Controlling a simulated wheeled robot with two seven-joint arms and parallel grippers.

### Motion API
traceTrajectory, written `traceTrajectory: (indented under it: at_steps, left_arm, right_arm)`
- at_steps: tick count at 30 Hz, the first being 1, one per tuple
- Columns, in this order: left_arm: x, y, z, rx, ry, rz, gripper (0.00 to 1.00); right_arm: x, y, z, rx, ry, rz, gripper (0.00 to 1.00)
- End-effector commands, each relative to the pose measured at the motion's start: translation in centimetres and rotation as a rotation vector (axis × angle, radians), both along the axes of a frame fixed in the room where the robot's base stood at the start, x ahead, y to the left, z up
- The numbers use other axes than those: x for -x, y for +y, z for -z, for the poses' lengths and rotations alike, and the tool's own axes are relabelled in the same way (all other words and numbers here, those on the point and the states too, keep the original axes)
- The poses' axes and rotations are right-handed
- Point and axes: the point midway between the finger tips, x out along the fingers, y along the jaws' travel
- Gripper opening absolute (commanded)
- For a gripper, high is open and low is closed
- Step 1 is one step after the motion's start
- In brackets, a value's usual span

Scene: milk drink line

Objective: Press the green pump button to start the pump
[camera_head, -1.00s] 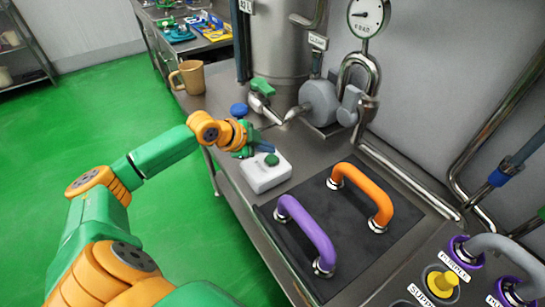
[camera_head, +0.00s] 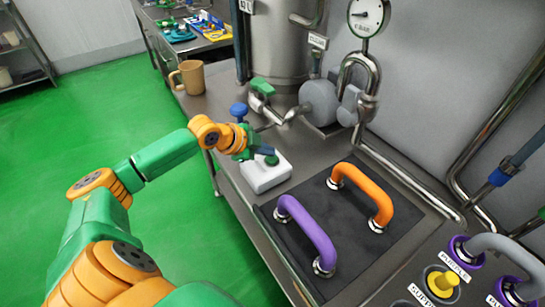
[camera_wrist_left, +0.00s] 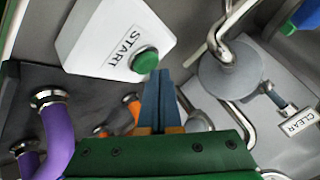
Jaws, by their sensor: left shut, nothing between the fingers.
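The green pump button (camera_head: 271,160) sits on top of a white box (camera_head: 264,178) on the steel bench. In the left wrist view the button (camera_wrist_left: 145,61) is a green dome beside a label that reads START. My left gripper (camera_head: 266,151) is shut and empty, with its fingertips right at the button in the head view. In the left wrist view its blue fingers (camera_wrist_left: 158,75) point up beside the button's right edge; I cannot tell whether they touch it. My right gripper is not in view.
A purple handle (camera_head: 307,233) and an orange handle (camera_head: 362,194) lie on a dark mat nearer the front. A grey pump (camera_head: 319,101) with pipes and a gauge (camera_head: 367,17) stands behind the box. A tan mug (camera_head: 188,77) stands at the bench's far left.

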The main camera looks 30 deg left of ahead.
Motion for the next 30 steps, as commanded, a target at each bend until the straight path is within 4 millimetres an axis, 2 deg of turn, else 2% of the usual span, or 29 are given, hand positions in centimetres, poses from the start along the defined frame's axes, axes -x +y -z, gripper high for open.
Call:
traceTrajectory:
  at_steps: [20,25,30]
  left_arm:
    - [0.0,0.0,0.9,0.001,0.001,0.0,0.0]
    - [0.0,0.0,0.6,0.0,0.001,0.0,0.0]
    - [0.0,0.0,-0.7,0.0,0.002,-0.001,0.0]
  right_arm:
    - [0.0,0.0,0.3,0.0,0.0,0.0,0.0]
    - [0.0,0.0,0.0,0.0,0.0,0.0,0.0]
    - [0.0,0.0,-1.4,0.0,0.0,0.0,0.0]
